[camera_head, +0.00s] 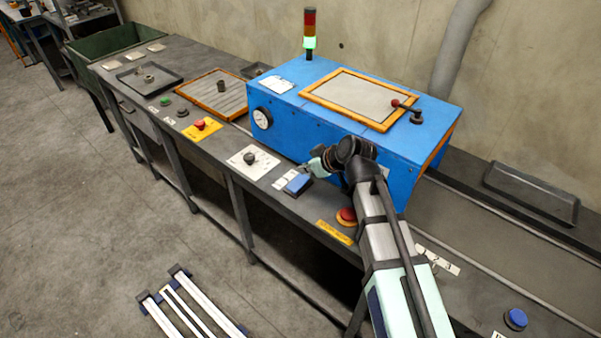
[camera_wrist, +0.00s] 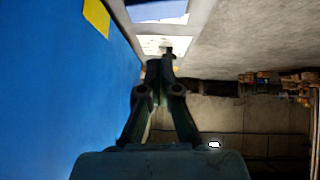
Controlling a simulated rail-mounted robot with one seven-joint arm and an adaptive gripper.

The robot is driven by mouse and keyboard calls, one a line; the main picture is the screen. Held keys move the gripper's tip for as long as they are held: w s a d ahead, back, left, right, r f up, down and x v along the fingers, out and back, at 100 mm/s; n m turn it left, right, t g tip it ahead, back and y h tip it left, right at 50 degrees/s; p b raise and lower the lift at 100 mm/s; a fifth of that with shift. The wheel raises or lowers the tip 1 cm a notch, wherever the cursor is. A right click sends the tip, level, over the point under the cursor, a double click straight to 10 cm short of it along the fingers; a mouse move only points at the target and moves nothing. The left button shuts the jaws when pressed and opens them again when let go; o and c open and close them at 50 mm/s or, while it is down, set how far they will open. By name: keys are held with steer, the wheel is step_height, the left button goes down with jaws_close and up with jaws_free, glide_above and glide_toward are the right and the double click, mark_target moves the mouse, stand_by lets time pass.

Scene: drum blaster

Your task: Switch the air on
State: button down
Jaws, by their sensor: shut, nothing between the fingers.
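A white plate with a dark rotary knob (camera_head: 249,158) sits on the bench front, left of my gripper. A blue block-like control (camera_head: 298,184) with a white label stands beside it, nearer my gripper. The label text is too small to read, so I cannot tell which control is the air switch. My gripper (camera_head: 309,170) is shut and empty, close to the blue control and in front of the blue machine; I cannot tell whether it touches. In the wrist view my shut fingertips (camera_wrist: 161,64) point toward a white plate (camera_wrist: 158,44).
The blue machine (camera_head: 290,130) rises just behind my gripper; its wall also fills the wrist view's left side (camera_wrist: 55,90). A red button on yellow (camera_head: 347,216) lies beside my arm. Another red button (camera_head: 200,124) is farther left. A blue button (camera_head: 515,319) is at the lower right.

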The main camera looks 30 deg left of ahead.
steer(key=v, duration=0.6)
steer(key=shift+s+b, duration=0.2)
steer(key=shift+b, duration=0.15)
